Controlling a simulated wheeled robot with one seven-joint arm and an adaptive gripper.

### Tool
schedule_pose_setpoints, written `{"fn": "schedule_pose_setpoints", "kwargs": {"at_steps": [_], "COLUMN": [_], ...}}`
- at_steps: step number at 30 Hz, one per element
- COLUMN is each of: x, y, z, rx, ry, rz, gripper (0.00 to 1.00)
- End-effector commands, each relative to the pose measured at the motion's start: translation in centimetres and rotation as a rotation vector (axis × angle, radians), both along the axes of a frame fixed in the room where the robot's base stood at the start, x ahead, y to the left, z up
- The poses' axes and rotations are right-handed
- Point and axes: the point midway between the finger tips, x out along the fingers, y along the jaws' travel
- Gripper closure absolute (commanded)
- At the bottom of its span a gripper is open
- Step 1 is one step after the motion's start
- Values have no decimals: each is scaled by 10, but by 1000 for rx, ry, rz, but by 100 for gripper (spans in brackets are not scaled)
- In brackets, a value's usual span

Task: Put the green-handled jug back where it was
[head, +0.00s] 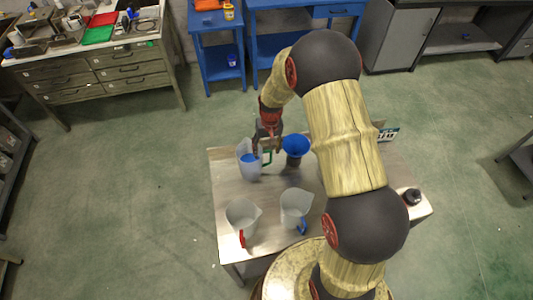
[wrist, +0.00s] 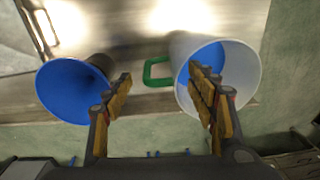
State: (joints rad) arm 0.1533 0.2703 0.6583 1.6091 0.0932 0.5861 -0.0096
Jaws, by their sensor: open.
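The green-handled jug (head: 246,170) stands upright at the far left part of the metal table, a pale jug with blue inside. Its green handle (head: 267,158) points right, towards the blue funnel (head: 296,144). My gripper (head: 268,146) is above the handle side of the jug, open and empty. In the wrist view my gripper (wrist: 160,80) has its fingers spread either side of the green handle (wrist: 156,72). The right finger covers part of the jug (wrist: 245,75); I cannot tell whether it touches. The blue funnel (wrist: 68,92) is by the left finger.
A red-handled jug (head: 241,214) and a blue-handled jug (head: 294,207) stand at the table's near side. A small dark round object (head: 412,197) sits at the right edge. A sign (head: 388,135) is at the back right. Bare metal tabletop (head: 222,185) shows on the left.

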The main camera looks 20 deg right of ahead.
Motion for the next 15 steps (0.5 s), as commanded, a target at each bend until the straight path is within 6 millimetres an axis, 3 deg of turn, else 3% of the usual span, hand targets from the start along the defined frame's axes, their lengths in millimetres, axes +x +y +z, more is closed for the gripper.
{"fn": "schedule_pose_setpoints", "kwargs": {"at_steps": [3, 9, 15], "x": [0, -1, -2], "y": [-2, -3, -4], "z": [29, 65, 84], "rx": [-1, -1, 0], "ry": [-4, -3, -1], "rz": [-1, -1, -1], "gripper": [43, 43, 43]}}
